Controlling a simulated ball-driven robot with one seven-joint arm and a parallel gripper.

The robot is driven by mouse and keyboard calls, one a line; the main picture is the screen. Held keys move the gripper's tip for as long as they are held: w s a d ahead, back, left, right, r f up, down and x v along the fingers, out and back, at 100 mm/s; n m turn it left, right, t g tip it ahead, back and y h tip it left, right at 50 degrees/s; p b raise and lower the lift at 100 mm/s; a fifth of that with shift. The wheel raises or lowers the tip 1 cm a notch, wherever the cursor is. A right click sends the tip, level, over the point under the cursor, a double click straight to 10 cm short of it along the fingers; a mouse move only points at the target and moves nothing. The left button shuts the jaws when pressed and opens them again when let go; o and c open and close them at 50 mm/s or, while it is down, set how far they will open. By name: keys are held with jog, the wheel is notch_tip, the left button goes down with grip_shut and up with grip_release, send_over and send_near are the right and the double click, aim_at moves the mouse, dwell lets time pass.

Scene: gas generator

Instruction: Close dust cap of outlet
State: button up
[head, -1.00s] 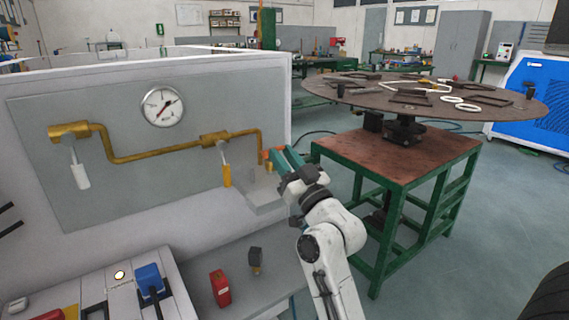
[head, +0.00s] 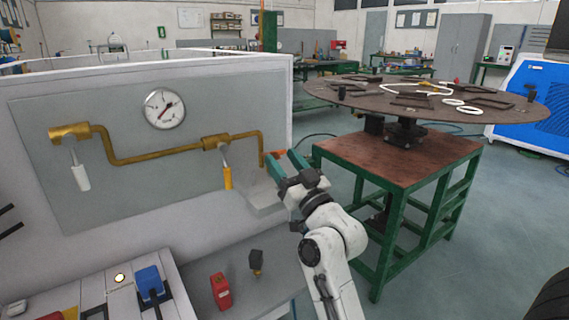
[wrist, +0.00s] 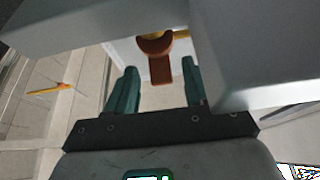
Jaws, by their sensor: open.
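The outlet's orange-brown dust cap (wrist: 160,70) shows in the wrist view as a flat tab with a curved, cup-like end, beside a yellow brass part (wrist: 181,35). The tab lies in line with the gap between my green fingers. In the head view, only a bit of orange (head: 280,153) shows behind my fingertips, at the end of the brass pipe (head: 262,146). My gripper (head: 283,161) is open beside the outlet; its fingers also show apart in the wrist view (wrist: 158,68). I cannot tell whether they touch the cap.
A grey bracket (head: 262,196) sits below the outlet on the panel. A yellow-handled valve (head: 228,178) and a pressure gauge (head: 164,108) are to the left. A red block (head: 220,290) lies on the ledge below. A green-framed table (head: 400,160) stands close on the right.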

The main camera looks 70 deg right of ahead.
jog(key=b+v, duration=0.1)
jog(key=v, duration=0.9)
jog(key=shift+s+a+b, duration=0.2)
jog(key=shift+s+b, duration=0.1)
jog(key=shift+f, duration=0.15)
jog(key=shift+c, duration=0.2)
